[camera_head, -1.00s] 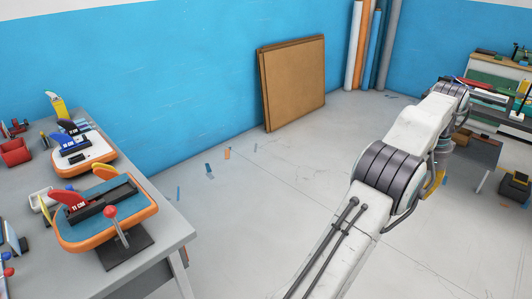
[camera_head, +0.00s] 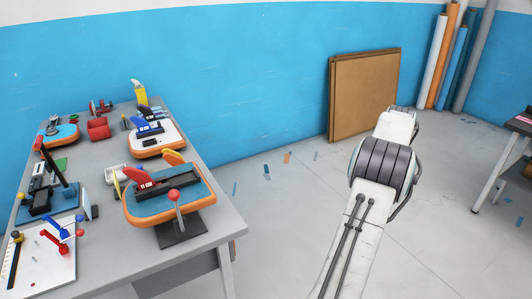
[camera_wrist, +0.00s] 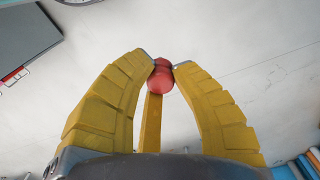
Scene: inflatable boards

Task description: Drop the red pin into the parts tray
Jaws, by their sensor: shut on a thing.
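In the wrist view my gripper (camera_wrist: 161,64) is shut on the red pin (camera_wrist: 161,78). The pin's rounded red end shows between the yellow fingertips, above the pale floor. In the head view the gripper and the pin are hidden beyond my arm. I cannot pick out the parts tray for certain in either view.
A grey workbench (camera_head: 215,241) on the left carries orange-edged boards (camera_head: 146,215), a red holder (camera_head: 98,128) and a white board (camera_head: 42,270) with small parts. Brown panels (camera_head: 362,95) lean on the blue wall. Another table (camera_head: 522,126) stands at right. Open floor lies between.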

